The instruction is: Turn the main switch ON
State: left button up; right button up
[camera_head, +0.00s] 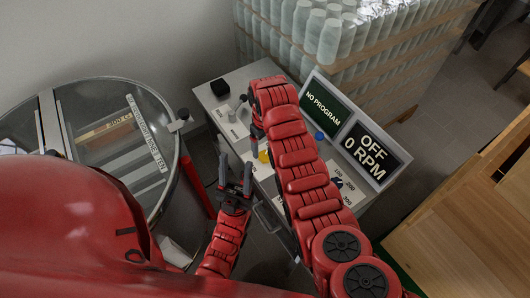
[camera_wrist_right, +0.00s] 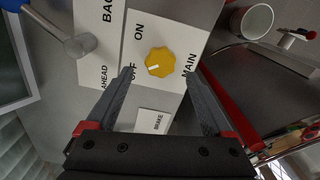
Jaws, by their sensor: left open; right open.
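The main switch is a yellow knob (camera_wrist_right: 160,62) on a white plate marked ON, OFF and MAIN. Its white mark points toward OFF. In the head view the yellow knob (camera_head: 264,156) shows partly beside my right arm. My right gripper (camera_wrist_right: 162,70) is open, its fingertips on either side of the knob in the wrist view; I cannot tell whether they touch it. In the head view my right arm mostly hides that gripper. My left gripper (camera_head: 235,178) is open and empty, in front of the console (camera_head: 213,100). A screen (camera_head: 371,154) reads OFF, 0 RPM.
A grey lever (camera_wrist_right: 80,45) stands close to the knob, by the BACK and AHEAD labels. A second screen (camera_head: 324,104) reads NO PROGRAM. A round glass-topped tank (camera_head: 168,112) is at left. Wrapped cups (camera_head: 340,35) stand behind, and a wooden cabinet (camera_head: 455,220) is at right.

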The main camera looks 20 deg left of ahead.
aim_at(265, 155)
notch_tip(265, 155, down, 2)
jog(key=shift+s+d+f, duration=0.1)
jog(key=shift+f, duration=0.1)
jog(key=shift+f+p, duration=0.4)
jog(key=shift+f, duration=0.7)
grip_shut()
